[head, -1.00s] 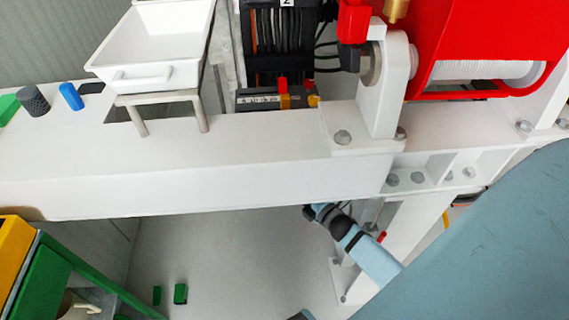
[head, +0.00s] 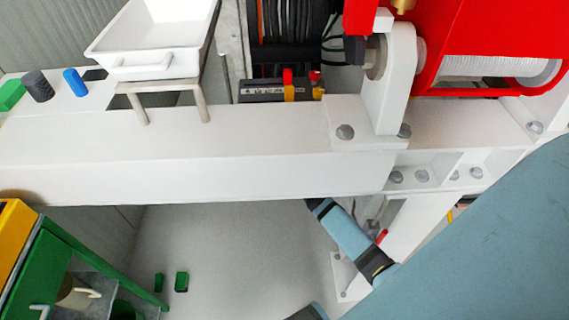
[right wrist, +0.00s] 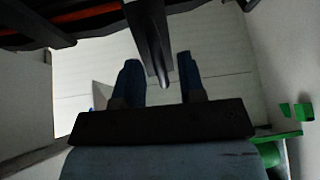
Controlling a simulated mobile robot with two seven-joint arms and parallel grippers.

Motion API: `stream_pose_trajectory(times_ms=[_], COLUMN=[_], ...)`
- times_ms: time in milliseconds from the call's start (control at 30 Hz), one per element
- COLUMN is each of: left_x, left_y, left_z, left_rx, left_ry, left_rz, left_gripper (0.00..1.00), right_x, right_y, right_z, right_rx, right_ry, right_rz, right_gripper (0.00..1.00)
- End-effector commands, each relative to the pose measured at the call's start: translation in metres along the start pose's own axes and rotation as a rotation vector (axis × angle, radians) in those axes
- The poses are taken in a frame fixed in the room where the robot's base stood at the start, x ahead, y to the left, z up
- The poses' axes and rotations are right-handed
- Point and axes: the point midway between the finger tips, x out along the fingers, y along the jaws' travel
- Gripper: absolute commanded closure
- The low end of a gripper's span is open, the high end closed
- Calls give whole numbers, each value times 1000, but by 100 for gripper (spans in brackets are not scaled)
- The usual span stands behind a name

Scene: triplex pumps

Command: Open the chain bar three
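No bar marked three can be made out in the head view. In the right wrist view a long dark bar (right wrist: 152,40) hangs down from the top, and its narrow end lies in the picture between my right gripper's fingers (right wrist: 159,63). The two blue-grey fingers stand apart, with a gap on both sides of the bar. I cannot tell whether it is within their reach or touching. In the head view my blue right arm (head: 348,236) runs up behind the white beam (head: 190,178), which hides its gripper. My left gripper is out of view.
A white tray (head: 155,40) on a metal stand, a dark cylinder (head: 38,86) and a blue cylinder (head: 75,82) are on the beam's left. Red machinery (head: 490,35) stands right. A green frame (head: 95,255) is lower left. Small green blocks (head: 181,282) lie on the open floor.

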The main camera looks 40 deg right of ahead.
Motion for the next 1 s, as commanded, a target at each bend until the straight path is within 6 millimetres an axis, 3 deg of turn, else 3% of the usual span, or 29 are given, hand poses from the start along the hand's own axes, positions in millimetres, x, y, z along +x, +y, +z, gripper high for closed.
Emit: stream_pose_trajectory(times_ms=[200,467,500,667,1000], left_x=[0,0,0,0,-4], left_y=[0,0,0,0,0], left_z=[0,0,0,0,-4], left_rx=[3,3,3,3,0], left_ry=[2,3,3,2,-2], left_rz=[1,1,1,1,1], left_gripper=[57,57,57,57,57], right_x=[17,19,18,18,13], right_y=[0,0,0,0,2], right_z=[0,0,0,0,4], right_rx=[-1,-1,-1,-1,-17], right_ry=[0,0,0,0,45], right_rz=[0,0,0,0,2], right_gripper=[63,63,66,100,100])
